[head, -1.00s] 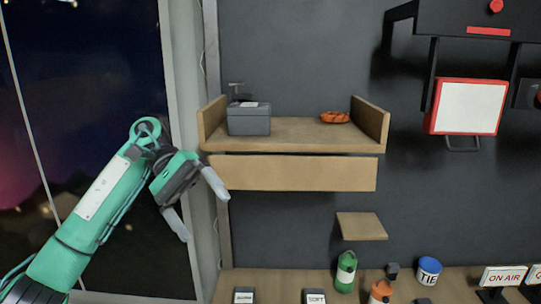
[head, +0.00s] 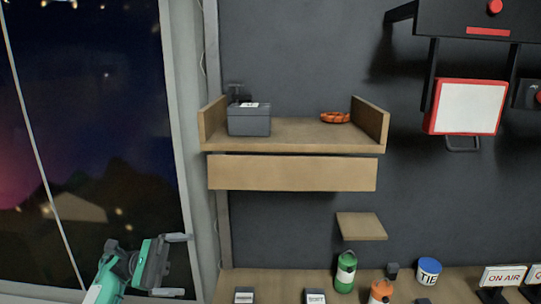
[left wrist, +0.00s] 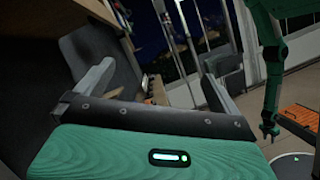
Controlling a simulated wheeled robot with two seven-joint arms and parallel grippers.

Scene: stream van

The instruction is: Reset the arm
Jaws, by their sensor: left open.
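My left gripper (head: 184,265) is low at the left of the head view, in front of the dark window. Its two fingers are spread and point right, with nothing between them. In the left wrist view the same gripper (left wrist: 158,72) shows open and empty. A green arm at the right of the left wrist view looks like my right one, and its gripper (left wrist: 270,131) hangs down, too small to tell whether it is open.
Below, the desk (head: 280,278) carries a green bottle (head: 346,272), an orange bottle (head: 380,292) and a blue tin (head: 428,271). A window frame (head: 178,150) stands between gripper and shelf.

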